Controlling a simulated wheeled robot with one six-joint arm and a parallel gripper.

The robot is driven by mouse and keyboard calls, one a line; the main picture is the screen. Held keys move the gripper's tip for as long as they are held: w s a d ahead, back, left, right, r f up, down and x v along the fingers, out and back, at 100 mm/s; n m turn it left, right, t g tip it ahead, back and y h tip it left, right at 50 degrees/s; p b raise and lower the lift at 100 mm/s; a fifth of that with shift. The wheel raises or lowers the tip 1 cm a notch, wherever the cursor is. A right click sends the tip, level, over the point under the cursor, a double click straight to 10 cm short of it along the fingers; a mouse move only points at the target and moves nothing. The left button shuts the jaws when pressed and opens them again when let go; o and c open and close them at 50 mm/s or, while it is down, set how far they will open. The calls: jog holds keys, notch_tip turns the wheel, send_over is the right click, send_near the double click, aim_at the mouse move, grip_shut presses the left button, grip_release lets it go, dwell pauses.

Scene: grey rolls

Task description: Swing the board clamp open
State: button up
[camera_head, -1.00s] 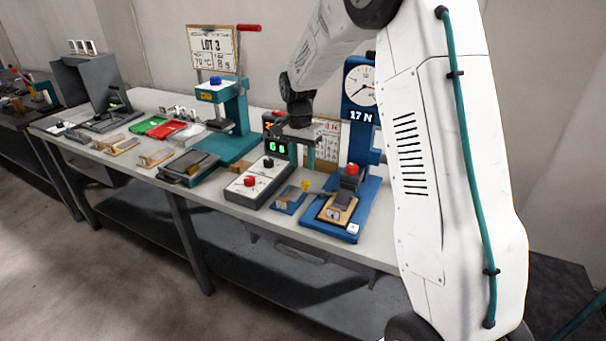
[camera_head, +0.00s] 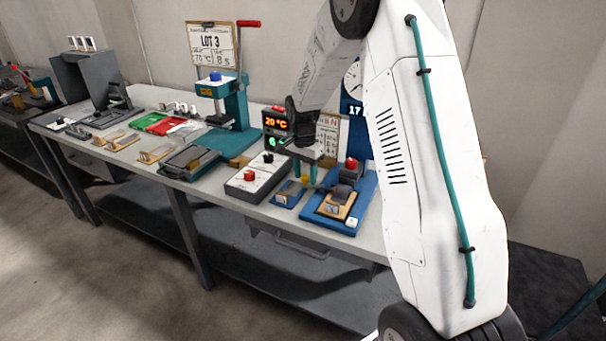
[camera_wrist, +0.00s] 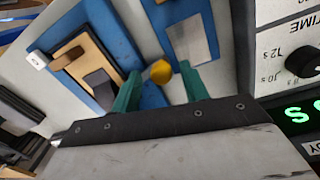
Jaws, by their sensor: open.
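The board clamp appears to be the small blue block (camera_head: 288,193) with a grey metal plate and a yellow knob (camera_head: 304,180), beside the blue press base. In the wrist view its plate (camera_wrist: 193,40) lies upper right of the yellow knob (camera_wrist: 160,71). My gripper (camera_head: 309,177) points down over the knob, with its teal fingers open. In the wrist view the knob shows between the two fingertips. I cannot tell whether either finger touches it. Part of the clamp arm is hidden by the fingers.
The blue press base (camera_head: 357,212) stands right of the clamp, with a wooden board (camera_head: 335,203) and a red knob (camera_head: 351,163). A grey control box (camera_head: 262,177) stands close on the left. A lit display (camera_head: 277,122) is behind. My arm hides the table's right part.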

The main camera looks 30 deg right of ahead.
aim_at(308, 179)
grip_shut()
jog(key=c, duration=1)
grip_release()
jog(key=shift+a, duration=0.45)
jog(key=c, duration=1)
grip_release()
jog(key=shift+d, duration=0.35)
jog(key=n, duration=0.1)
jog(key=s+n, duration=0.1)
jog(key=n, duration=0.2)
jog(key=shift+s+a+n, duration=0.3)
jog(key=shift+s+a, duration=0.1)
jog(key=n, duration=0.1)
jog(key=s+n, duration=0.1)
jog(key=n, duration=0.1)
jog(key=shift+s+a+n, duration=0.15)
jog(key=shift+s+n, duration=0.15)
jog(key=s+n, duration=0.1)
jog(key=n, duration=0.2)
jog(key=shift+s+n, duration=0.3)
jog(key=shift+s, duration=0.05)
jog(key=shift+s+d+n+t, duration=0.2)
jog(key=shift+s+n, duration=0.1)
jog(key=shift+n, duration=0.5)
jog(key=shift+s+d+n+t, duration=0.1)
jog(key=shift+s+d+n, duration=0.15)
jog(key=shift+n, duration=0.55)
jog(key=shift+s, duration=0.1)
